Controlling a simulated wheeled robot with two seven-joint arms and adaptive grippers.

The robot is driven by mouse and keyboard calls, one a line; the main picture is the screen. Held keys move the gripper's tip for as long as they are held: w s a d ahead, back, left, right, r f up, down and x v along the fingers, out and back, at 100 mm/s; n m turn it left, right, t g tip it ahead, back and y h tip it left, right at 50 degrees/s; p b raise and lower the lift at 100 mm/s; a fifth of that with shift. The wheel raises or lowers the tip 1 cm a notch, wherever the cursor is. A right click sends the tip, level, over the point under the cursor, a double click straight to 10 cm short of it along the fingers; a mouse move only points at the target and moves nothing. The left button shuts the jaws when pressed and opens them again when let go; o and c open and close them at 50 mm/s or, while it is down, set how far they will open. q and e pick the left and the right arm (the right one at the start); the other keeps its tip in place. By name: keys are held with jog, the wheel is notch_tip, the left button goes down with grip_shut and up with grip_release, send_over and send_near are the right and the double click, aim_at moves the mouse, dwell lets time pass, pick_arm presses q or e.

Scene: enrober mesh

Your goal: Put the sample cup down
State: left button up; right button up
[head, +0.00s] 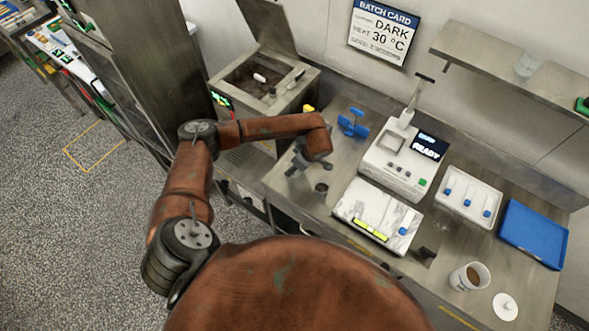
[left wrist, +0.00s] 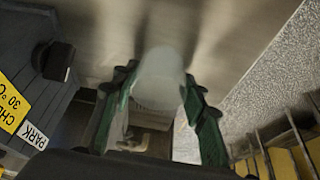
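In the left wrist view a translucent whitish sample cup (left wrist: 160,78) sits between the two green-lined fingers of my left gripper (left wrist: 160,95), which flank it closely on both sides. In the head view my left gripper (head: 304,163) is over the steel bench's left end, just left of the white instrument; the translucent cup is hard to make out there. A small dark round cup-like thing (head: 321,188) shows just below the gripper; I cannot tell whether it stands on the bench. My right gripper is in neither view.
The white instrument (head: 405,160) reads READY. A marble-look slab (head: 352,205), a white tray (head: 453,206), a blue tray (head: 535,234) and a cup of brown material (head: 469,276) stand to the right. A blue valve-like object (head: 352,122) is behind the gripper. The open-lidded tank (head: 262,78) is further left.

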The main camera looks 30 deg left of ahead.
pick_arm(q)
jog(key=c, duration=0.6)
jog(key=shift+o, duration=0.2)
